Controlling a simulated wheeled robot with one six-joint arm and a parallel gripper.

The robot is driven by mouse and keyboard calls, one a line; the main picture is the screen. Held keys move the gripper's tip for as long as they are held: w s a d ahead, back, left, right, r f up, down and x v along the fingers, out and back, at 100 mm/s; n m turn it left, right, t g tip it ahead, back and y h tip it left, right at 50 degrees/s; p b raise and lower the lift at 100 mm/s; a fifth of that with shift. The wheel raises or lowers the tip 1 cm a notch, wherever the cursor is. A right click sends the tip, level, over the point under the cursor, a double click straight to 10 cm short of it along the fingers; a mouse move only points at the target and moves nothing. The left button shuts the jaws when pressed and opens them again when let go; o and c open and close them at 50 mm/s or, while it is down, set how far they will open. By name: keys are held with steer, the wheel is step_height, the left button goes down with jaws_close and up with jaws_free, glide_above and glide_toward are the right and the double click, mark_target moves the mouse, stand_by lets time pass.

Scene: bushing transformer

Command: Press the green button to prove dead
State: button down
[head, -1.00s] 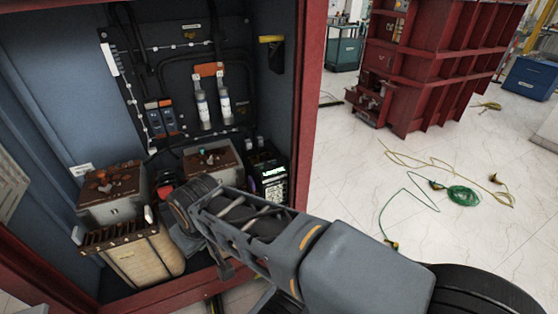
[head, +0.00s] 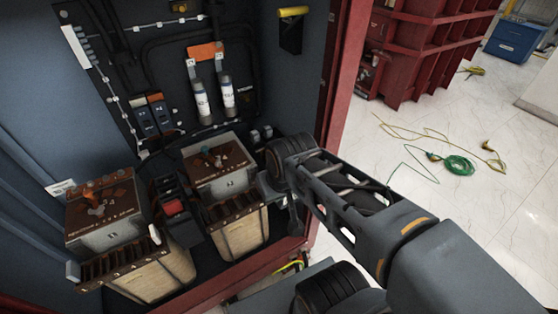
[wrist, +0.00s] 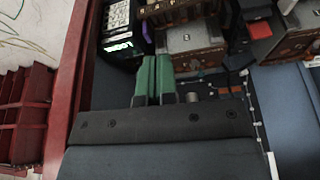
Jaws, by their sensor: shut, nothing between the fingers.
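My gripper (wrist: 155,72) shows in the wrist view as two green fingers side by side, shut and empty. In the head view the end of my arm hides it. In the wrist view a black unit (wrist: 117,17) with white printed markings and a lit green strip (wrist: 118,46) stands just left of and beyond the fingertips. I cannot make out a separate green button. The fingers look apart from the unit, but the gap is hard to judge. In the head view my arm hides most of this unit.
Two brown-topped boxes (head: 105,208) (head: 219,168) stand in the red-framed cabinet, with a black device with a red part (head: 172,208) between them. Bottles (head: 202,100) hang on the back panel. The cabinet's red post (head: 345,90) is close to my arm. Cables (head: 455,165) lie on the floor outside.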

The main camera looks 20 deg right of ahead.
steer(key=w+d+r+n+t+h, duration=0.1)
steer(key=w+d+n+t, duration=0.1)
steer(key=w+d, duration=0.35)
steer(key=w+d+n+t+h+p, duration=0.1)
steer(key=w+d+t+h, duration=0.15)
steer(key=w, duration=0.65)
steer(key=w+d+r+n+t, duration=0.1)
steer(key=w+d+n, duration=0.1)
steer(key=w+d, duration=0.35)
steer(key=w+a+f+n+y+p, duration=0.1)
steer(key=w+f+n+y, duration=0.5)
steer(key=w+f, duration=0.3)
step_height(320, 180, down, 4)
steer(key=shift+w+r+n, duration=0.1)
steer(key=shift+w+n, duration=0.15)
steer(key=shift+n, duration=0.55)
steer(key=shift+g, duration=0.25)
step_height(320, 180, down, 7)
steer(key=b, duration=0.8)
steer(key=shift+b, duration=0.3)
steer(key=shift+f+b, duration=0.4)
steer(key=shift+f, duration=0.5)
